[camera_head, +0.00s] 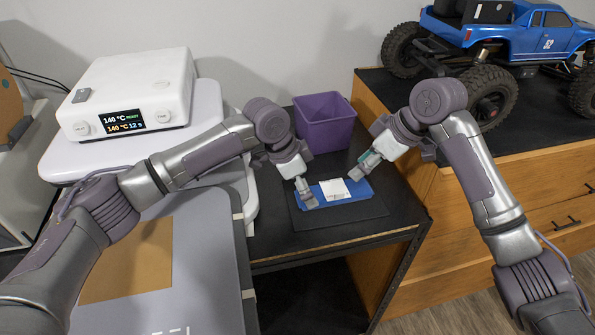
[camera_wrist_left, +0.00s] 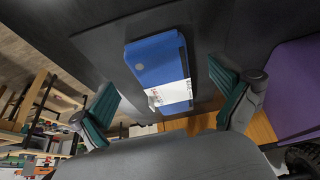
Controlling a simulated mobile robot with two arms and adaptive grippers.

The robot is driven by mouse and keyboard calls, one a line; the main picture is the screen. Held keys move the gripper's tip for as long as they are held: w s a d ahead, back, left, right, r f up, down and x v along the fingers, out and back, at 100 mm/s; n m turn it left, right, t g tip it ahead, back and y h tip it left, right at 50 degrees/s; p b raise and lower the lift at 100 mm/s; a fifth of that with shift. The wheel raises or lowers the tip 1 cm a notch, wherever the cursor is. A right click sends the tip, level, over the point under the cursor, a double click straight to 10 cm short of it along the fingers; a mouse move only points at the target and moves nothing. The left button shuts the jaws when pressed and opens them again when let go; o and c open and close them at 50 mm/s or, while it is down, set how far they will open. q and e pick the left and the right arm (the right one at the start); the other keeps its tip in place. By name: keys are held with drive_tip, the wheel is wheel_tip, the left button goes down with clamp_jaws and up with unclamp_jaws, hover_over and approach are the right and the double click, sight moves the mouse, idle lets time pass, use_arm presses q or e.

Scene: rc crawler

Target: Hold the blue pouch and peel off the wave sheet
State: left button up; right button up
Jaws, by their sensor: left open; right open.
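The blue pouch (camera_head: 318,193) lies flat on a dark mat (camera_head: 340,218) on the black table. A white sheet (camera_head: 336,190) with faint marks lies across the pouch's middle. In the left wrist view the pouch (camera_wrist_left: 155,60) lies between my open left fingers, with the white sheet (camera_wrist_left: 172,94) across it; one sheet corner looks lifted. My left gripper (camera_head: 307,196) is over the left end of the pouch. In its wrist view the left gripper (camera_wrist_left: 168,108) is open and empty. My right gripper (camera_head: 360,172) is at the pouch's far right end, open; contact cannot be told.
A purple bin (camera_head: 325,122) stands behind the mat. A white heat press (camera_head: 135,90) with a lit display is at the left. A blue toy truck (camera_head: 505,45) stands on the wooden cabinet (camera_head: 495,190) at the right. The table's front edge is close.

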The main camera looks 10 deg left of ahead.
use_arm(q)
drive_tip(key=shift+x, duration=1.1)
